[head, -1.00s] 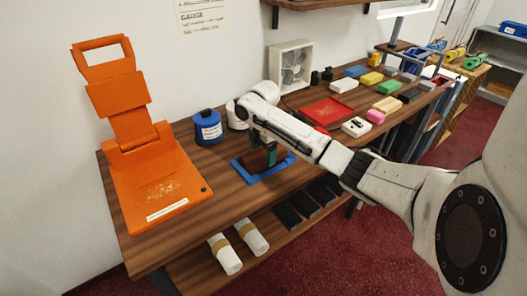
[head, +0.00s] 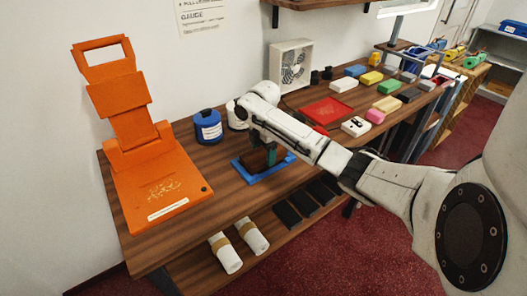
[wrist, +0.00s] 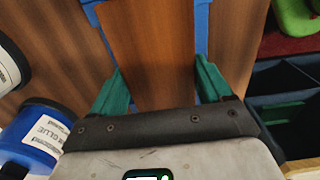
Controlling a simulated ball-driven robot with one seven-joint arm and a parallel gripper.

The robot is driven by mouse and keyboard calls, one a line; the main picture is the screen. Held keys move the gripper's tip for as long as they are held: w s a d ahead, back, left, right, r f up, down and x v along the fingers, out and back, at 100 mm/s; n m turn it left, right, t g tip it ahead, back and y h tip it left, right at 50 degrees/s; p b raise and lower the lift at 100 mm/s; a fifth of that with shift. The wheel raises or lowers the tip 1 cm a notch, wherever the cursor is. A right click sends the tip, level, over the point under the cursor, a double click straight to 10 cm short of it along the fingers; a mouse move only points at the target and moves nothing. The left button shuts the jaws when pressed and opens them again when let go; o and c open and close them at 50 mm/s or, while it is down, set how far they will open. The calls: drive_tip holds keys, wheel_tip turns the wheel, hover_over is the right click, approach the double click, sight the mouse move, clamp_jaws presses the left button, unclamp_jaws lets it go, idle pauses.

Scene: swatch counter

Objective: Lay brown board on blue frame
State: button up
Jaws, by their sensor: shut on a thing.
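My gripper (wrist: 157,74) has green fingers and is shut on the brown board (wrist: 150,45), one finger at each side edge. In the head view my gripper (head: 270,154) points down over the counter, partly hidden by my arm. The board (head: 252,162) is over the blue frame (head: 262,178), and the frame's blue edge shows along the front. In the wrist view, parts of the blue frame (wrist: 201,30) show beyond the board's sides. I cannot tell whether the board touches the frame.
A blue glue jar (head: 208,127) and an orange stand (head: 155,185) are to the left. A red tray (head: 325,109) and several coloured blocks lie to the right. A white fan box (head: 291,65) stands behind. Bare counter (head: 222,200) lies in front.

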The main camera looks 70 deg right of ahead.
drive_tip(key=shift+f, duration=0.6)
idle(1.1)
drive_tip(key=o, duration=1.1)
wheel_tip(320, 180, up, 11)
drive_tip(key=shift+f, duration=0.1)
